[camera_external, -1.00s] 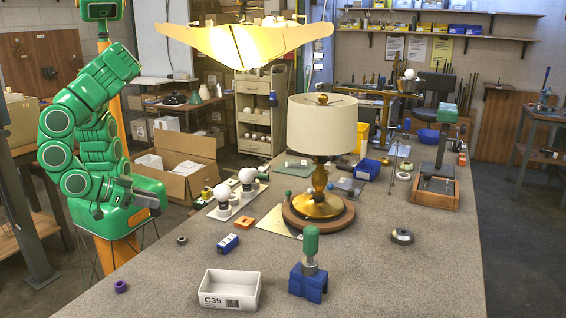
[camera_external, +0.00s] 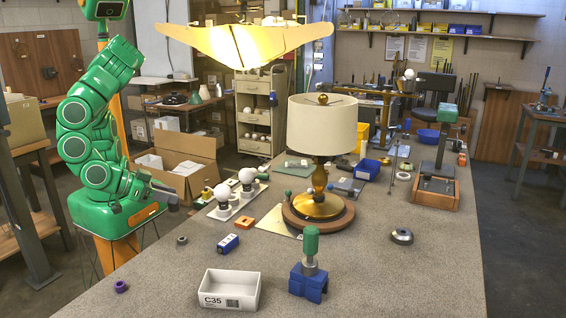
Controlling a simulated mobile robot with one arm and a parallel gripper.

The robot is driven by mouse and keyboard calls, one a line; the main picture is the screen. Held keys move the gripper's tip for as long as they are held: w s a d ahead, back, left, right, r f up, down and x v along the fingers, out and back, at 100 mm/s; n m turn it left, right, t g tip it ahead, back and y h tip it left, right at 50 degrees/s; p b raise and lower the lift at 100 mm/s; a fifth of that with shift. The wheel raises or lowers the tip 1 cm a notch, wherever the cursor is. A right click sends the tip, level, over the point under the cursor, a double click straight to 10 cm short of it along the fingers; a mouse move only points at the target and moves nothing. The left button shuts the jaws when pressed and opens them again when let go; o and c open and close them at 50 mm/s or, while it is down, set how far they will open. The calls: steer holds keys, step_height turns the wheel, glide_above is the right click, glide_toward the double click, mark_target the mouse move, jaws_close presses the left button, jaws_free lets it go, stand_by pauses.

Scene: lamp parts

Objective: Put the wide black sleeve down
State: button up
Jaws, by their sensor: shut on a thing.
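My gripper (camera_external: 166,194) is at the end of my green arm, above the left edge of the grey workbench (camera_external: 365,275). It is shut on a small dark piece (camera_external: 173,205), which looks like the wide black sleeve. The fingers and piece are too small to show the grip in detail. The held piece appears apart from the bench top. A separate small dark grey ring (camera_external: 182,240) lies on the bench below and slightly right of my gripper.
White bulbs on a plate (camera_external: 238,190) stand right of my gripper. A blue block (camera_external: 228,243), a purple ring (camera_external: 121,286) and a white C35 bin (camera_external: 230,289) lie nearer the front. A lamp (camera_external: 320,205) stands mid-bench. The front-left bench is mostly clear.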

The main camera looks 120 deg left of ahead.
steer(key=w+a+m+t+h, duration=0.2)
steer(key=w+a, duration=0.5)
steer(key=w, duration=0.4)
steer(key=w+f, duration=0.2)
steer(key=w, duration=0.2)
steer(key=w+f, duration=0.3)
steer(key=w, duration=0.2)
steer(key=w+f, duration=0.3)
steer(key=w, duration=0.1)
steer(key=shift+w+d, duration=0.15)
steer(key=shift+d, duration=0.25)
steer(key=shift+w+f, duration=0.5)
steer(key=shift+f, duration=1.65)
steer(key=shift+f, duration=0.1)
steer(key=o, duration=1)
